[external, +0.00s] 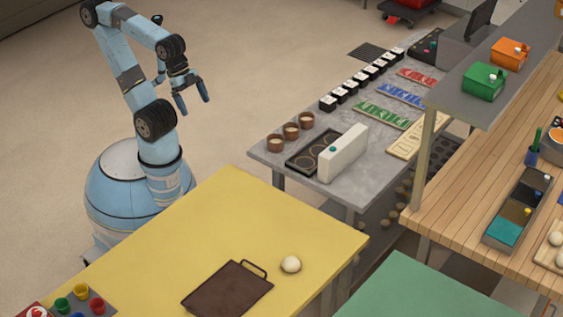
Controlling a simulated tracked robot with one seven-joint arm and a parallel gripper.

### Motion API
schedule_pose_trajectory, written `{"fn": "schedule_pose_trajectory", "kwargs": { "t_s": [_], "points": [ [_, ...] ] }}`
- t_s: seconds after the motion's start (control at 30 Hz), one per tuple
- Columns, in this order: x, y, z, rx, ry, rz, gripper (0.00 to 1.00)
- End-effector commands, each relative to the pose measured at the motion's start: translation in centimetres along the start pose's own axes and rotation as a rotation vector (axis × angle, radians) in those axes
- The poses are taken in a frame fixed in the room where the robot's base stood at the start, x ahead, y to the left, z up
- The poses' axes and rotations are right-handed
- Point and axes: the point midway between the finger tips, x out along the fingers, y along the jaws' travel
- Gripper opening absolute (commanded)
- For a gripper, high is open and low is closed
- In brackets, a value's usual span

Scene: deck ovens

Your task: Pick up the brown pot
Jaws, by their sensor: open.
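Several similar brown pots stand in a row on the near left end of the grey table (330,165). The nearest brown pot (275,143) is at the left corner, the middle brown pot (291,131) is beside it, and the far brown pot (307,119) is closest to the black-and-white boxes. I cannot tell which one the task means. My gripper (193,105) is open and empty, fingers pointing down, over the floor to the left of the grey table. It is well apart from the pots.
A black tray with rings (303,159) and a white upright box (343,153) stand right of the pots. Black-and-white boxes (352,85) line the back edge. The yellow table (190,240) holds a dark tray (228,290) and a pale ball (290,264). Floor between gripper and table is clear.

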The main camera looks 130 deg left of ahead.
Motion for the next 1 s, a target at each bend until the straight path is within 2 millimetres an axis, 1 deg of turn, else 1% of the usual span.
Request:
{"fn": "schedule_pose_trajectory", "kwargs": {
  "t_s": [0.17,0.27,0.37,0.53,0.67,0.7,0.83,1.0],
  "points": [
    [0.9,-1.3,-1.2,0.008,-0.033,-0.022,1.0],
    [2.1,-2.9,-2.5,0.022,-0.071,-0.042,1.0],
    [3.5,-4.8,-3.7,0.038,-0.114,-0.059,1.0],
    [5.9,-8.7,-5.3,0.064,-0.186,-0.077,1.0],
    [8.0,-12.1,-6.0,0.082,-0.242,-0.08,1.0],
    [8.6,-13.2,-6.1,0.087,-0.259,-0.079,1.0],
    [10.7,-16.9,-6.1,0.102,-0.312,-0.072,1.0],
    [13.5,-21.9,-5.3,0.118,-0.379,-0.049,1.0]
  ]
}}
